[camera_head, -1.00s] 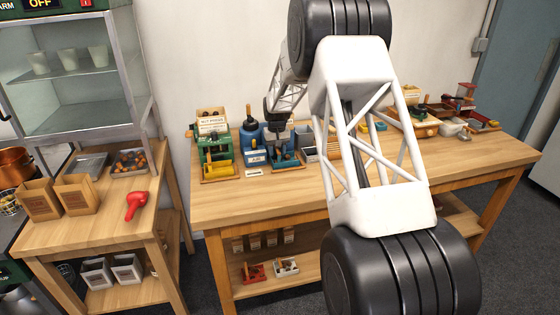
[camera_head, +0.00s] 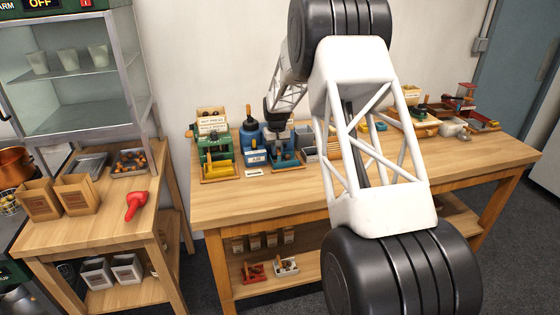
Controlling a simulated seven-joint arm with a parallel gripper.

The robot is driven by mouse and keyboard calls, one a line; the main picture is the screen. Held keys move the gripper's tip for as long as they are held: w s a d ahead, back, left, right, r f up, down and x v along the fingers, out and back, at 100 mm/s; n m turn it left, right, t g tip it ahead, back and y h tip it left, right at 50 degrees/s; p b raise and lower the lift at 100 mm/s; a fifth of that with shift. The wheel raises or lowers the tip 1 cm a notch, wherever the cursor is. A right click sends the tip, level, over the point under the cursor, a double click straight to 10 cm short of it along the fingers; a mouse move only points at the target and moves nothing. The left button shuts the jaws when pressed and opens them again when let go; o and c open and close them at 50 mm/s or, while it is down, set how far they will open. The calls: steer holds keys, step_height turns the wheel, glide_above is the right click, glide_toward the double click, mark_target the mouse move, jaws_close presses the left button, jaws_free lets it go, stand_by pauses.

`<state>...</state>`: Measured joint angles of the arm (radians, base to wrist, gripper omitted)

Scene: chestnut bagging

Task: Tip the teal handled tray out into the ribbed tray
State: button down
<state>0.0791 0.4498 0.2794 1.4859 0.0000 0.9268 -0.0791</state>
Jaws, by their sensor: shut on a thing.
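My gripper (camera_head: 280,139) is small and far off at the back of the long wooden bench, pointing down. It is shut on a teal piece, apparently the teal handled tray (camera_head: 287,160), which shows just below it, in or close over the blue and teal equipment. The fingertips and the tray's handle and contents are too small to make out. A grey metal tray (camera_head: 88,166) with what look like ribs lies on the left wooden table; I cannot be sure it is the ribbed tray.
A green press (camera_head: 216,152) and a blue device (camera_head: 252,145) stand left of my gripper, a grey bin (camera_head: 306,142) to its right. The bench's front is clear.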

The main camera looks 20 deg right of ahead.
steer(key=shift+r, duration=0.15)
steer(key=shift+r, duration=2.35)
steer(key=s+d+r+m, duration=0.1)
steer(key=d+r+m, duration=0.25)
steer(key=d, duration=0.85)
steer(key=d+r+m, duration=0.3)
steer(key=d+m, duration=0.1)
steer(key=d, duration=0.7)
steer(key=w+d+f+m, duration=0.3)
steer(key=w+m, duration=0.2)
steer(key=w, duration=0.3)
steer(key=shift+d+f+t, duration=0.2)
steer(key=shift+f+t, duration=0.2)
steer(key=shift+y, duration=0.3)
